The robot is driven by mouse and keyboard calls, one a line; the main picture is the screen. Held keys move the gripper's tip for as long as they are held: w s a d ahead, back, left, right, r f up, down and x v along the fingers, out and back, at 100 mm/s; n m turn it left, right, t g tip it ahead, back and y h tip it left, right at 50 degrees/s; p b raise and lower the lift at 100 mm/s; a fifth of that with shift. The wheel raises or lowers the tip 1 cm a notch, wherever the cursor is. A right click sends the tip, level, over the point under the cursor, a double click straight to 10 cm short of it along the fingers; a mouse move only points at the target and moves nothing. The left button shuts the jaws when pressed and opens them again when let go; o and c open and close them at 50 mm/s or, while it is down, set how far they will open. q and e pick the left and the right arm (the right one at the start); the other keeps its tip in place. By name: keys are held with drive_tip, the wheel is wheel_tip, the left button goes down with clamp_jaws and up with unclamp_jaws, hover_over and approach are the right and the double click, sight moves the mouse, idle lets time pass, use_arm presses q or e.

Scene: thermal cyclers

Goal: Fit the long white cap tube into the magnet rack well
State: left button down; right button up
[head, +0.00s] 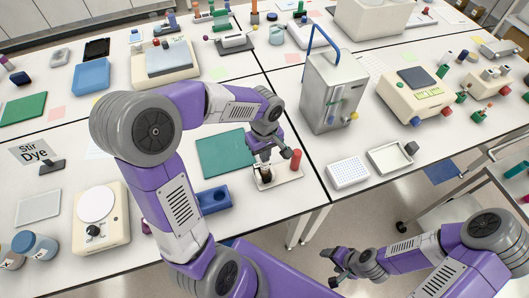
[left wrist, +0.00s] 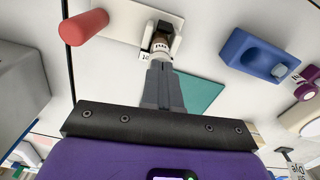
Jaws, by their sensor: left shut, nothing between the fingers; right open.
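My left gripper (head: 263,160) is shut and empty, low over a small white plate (head: 288,177). Its fingers (left wrist: 160,72) point at a small brown, labelled tube-like piece (left wrist: 159,46) in a dark holder on that plate. Whether the fingertips touch it I cannot tell. A red cylinder (head: 296,158) stands at the plate's edge and also shows in the left wrist view (left wrist: 84,27). I cannot surely tell which piece is the long white cap tube or the magnet rack well. My right gripper (head: 340,268) is open and empty, low at the bottom, away from the table top.
A teal mat (head: 222,154) lies left of the plate. A blue block with a recess (head: 213,199) sits near the front edge. A grey metal box with a blue handle (head: 330,90) stands to the right. A white tube rack (head: 347,173) lies farther right.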

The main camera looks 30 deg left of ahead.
use_arm(q)
drive_tip(key=shift+r+p, duration=1.1)
drive_tip(key=shift+r, duration=0.5)
wheel_tip(320, 180, up, 7)
drive_tip(key=shift+p, duration=0.35)
drive_tip(key=shift+r, duration=0.1)
